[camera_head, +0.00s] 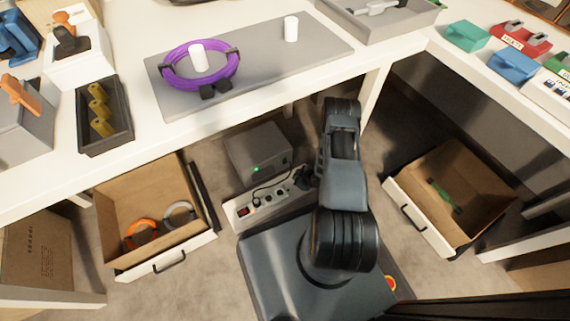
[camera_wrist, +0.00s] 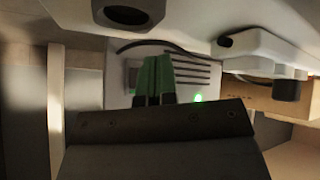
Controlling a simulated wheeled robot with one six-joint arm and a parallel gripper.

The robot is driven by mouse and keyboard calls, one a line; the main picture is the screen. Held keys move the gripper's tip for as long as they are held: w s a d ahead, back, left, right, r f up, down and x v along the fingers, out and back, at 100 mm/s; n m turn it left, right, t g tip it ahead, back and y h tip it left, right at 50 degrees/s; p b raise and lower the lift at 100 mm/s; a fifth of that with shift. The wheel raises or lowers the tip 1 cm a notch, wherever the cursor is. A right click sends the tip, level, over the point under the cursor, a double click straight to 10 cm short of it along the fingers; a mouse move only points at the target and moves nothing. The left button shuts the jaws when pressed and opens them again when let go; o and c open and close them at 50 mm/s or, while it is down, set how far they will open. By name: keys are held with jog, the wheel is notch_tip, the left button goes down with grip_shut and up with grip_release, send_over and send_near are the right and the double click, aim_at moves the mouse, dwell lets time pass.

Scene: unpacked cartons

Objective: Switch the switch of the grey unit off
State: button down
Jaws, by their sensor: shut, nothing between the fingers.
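The grey unit (camera_head: 258,150) stands on the floor under the table in the head view, with a green light lit on its front. In the wrist view the unit's slotted face (camera_wrist: 190,68) fills the middle, and its green light (camera_wrist: 197,97) is lit. My gripper (camera_wrist: 155,72) is shut and empty, its green fingers together in front of that face. I cannot tell whether the fingertips touch it. A small greyish patch (camera_wrist: 131,73) beside the fingers may be part of the switch; the switch's position cannot be made out. In the head view my arm hides the gripper.
A white power strip (camera_head: 238,213) with a red switch and sockets lies in front of the unit, with a dark cable. Open drawers stand left (camera_head: 150,185) and right (camera_head: 400,185). The white table (camera_head: 215,125) overhangs the unit.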

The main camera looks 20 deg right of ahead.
aim_at(285, 161)
jog(key=w, duration=0.2)
jog(key=w+b, duration=0.1)
jog(key=shift+w+a+f, duration=0.15)
jog(key=shift+a+f, duration=0.1)
jog(key=shift+f, duration=0.05)
jog(key=shift+w+a, duration=0.1)
jog(key=shift+w, duration=1.15)
jog(key=shift+w+f, duration=0.1)
jog(key=shift+w, duration=0.1)
dwell(0.9)
jog(key=shift+w, duration=0.2)
jog(key=shift+w+a, duration=0.1)
jog(key=shift+w, duration=0.2)
dwell(0.6)
jog(key=shift+s, duration=0.1)
jog(key=shift+s+p, duration=0.45)
jog(key=shift+s, duration=0.15)
dwell(0.3)
